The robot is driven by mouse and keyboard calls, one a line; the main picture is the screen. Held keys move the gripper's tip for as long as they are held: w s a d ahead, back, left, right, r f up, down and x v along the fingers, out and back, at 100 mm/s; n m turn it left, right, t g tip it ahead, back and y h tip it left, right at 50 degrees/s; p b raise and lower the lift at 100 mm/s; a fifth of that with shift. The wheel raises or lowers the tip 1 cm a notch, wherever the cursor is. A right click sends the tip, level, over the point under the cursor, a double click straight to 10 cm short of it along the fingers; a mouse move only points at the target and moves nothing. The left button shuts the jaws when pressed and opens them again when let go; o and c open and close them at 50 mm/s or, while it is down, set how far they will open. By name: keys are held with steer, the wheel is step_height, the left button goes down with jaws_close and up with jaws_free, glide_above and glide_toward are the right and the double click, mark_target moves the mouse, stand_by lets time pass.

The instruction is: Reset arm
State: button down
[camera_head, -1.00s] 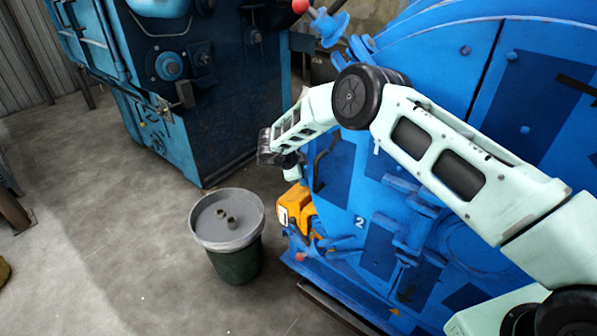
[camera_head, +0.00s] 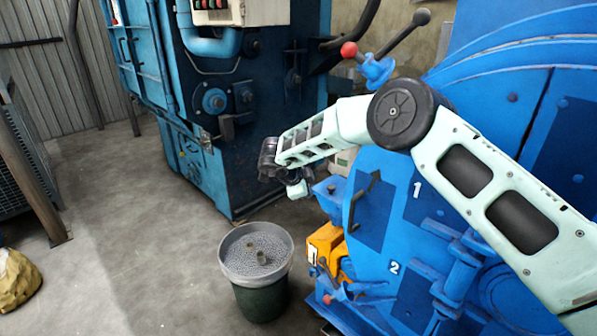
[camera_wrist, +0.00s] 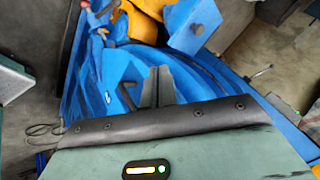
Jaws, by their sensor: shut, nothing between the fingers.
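My mint-green arm reaches in from the right in the head view, over the front of the blue drum blaster (camera_head: 480,200). Its dark wrist end hangs above and just behind the bucket, beside the machine's left edge. The fingers are hard to make out there. In the wrist view, my gripper (camera_wrist: 157,86) shows as two narrow dark fingers close together, shut and empty. Behind them are blue machine panels (camera_wrist: 108,75) and part of an orange unit (camera_wrist: 145,20).
A bucket (camera_head: 228,277) of small grey pellets, with small metal pieces on top, stands on the floor. An orange unit (camera_head: 325,240) sits on the blaster. A red-knobbed lever (camera_head: 349,50) juts above. A darker blue machine (camera_head: 250,130) stands behind.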

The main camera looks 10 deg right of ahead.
steer(key=s+a+r+n+t+y, duration=0.3)
steer(key=a+r+n+t+y, duration=0.35)
steer(key=a+r, duration=0.8)
steer(key=s+a+r+n+g+y, duration=0.25)
steer(key=s+n, duration=0.25)
steer(key=s, duration=0.3)
steer(key=s+a+r+n+g+y, duration=0.1)
steer(key=s+r+n+g+y, duration=0.2)
steer(key=s+n, duration=0.4)
steer(key=s+d+n+g+h, duration=0.1)
steer(key=s+d+n+g, duration=0.15)
steer(key=s, duration=0.65)
steer(key=s+d+n+g, duration=0.1)
steer(key=s+d+n, duration=0.15)
steer(key=s, duration=0.65)
steer(key=s+d+f+n+g+h, duration=0.1)
steer(key=s+d+f+h, duration=0.1)
steer(key=s+d, duration=0.5)
steer(key=s+d+f+n+g+h, duration=0.1)
steer(key=s+d+f+n+h, duration=0.1)
steer(key=s+d, duration=0.5)
steer(key=shift+d+g+h, duration=0.35)
steer(key=shift+d+h, duration=0.15)
steer(key=shift+d, duration=0.15)
